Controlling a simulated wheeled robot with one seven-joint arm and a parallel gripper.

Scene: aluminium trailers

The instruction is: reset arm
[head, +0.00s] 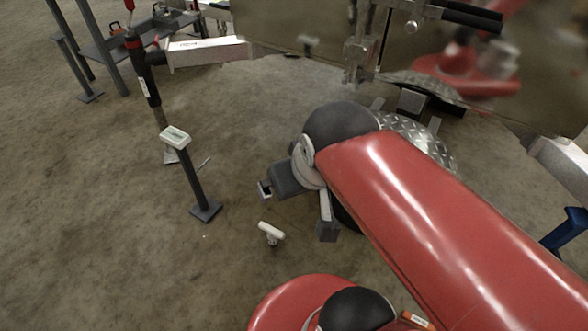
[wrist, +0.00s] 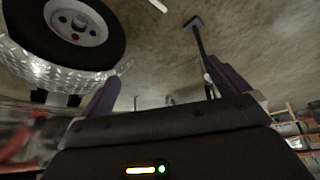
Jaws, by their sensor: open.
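My red arm (head: 430,215) reaches from the lower right of the head view toward the middle. My gripper (head: 296,210) is at its end, above the bare concrete floor and beside the trailer's fender. In the wrist view my gripper (wrist: 162,78) shows two purple fingers standing wide apart. Nothing is seen between the fingers, so it is open and empty. Part of the wrist is hidden behind the arm's dark rounded joint in the head view.
A diamond-plate fender (head: 428,140) lies just behind my arm; a trailer wheel (wrist: 75,25) shows near it in the wrist view. A white T-shaped piece (head: 271,231) is below.

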